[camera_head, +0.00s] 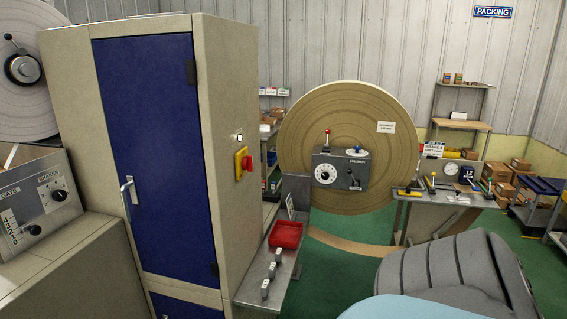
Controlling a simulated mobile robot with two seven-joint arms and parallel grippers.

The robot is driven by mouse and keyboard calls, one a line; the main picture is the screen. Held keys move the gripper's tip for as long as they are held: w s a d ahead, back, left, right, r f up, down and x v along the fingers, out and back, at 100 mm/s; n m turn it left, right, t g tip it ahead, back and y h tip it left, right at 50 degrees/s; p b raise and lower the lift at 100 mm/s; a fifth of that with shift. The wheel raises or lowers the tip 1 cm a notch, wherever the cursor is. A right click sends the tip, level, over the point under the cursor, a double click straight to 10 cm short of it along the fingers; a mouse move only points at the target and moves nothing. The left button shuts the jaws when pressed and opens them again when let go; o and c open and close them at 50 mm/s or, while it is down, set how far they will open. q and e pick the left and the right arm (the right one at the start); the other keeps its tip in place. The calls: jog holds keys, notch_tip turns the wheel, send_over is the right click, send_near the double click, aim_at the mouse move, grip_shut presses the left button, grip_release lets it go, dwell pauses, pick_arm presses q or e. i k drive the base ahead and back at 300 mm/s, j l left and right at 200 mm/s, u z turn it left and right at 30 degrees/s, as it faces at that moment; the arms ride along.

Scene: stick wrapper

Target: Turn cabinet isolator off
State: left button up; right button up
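The cabinet (230,100) is tall and beige, with a blue door (152,140) that is shut. A silver handle (128,190) is on the door's left side. The isolator (243,163) is a red knob on a yellow plate, mounted on the cabinet's right side face. Its exact switch position is too small to tell. A small white label (239,136) is above it. Neither gripper shows in the head view.
A shelf with a red tray (286,235) and several small grey pieces juts out right of the cabinet. A grey control box (340,170) stands before a large brown roll (305,110). A grey panel (40,205) is at left. A large dark grey rounded shape fills the lower right.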

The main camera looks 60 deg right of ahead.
aim_at(247, 162)
jog(key=z, duration=1.7)
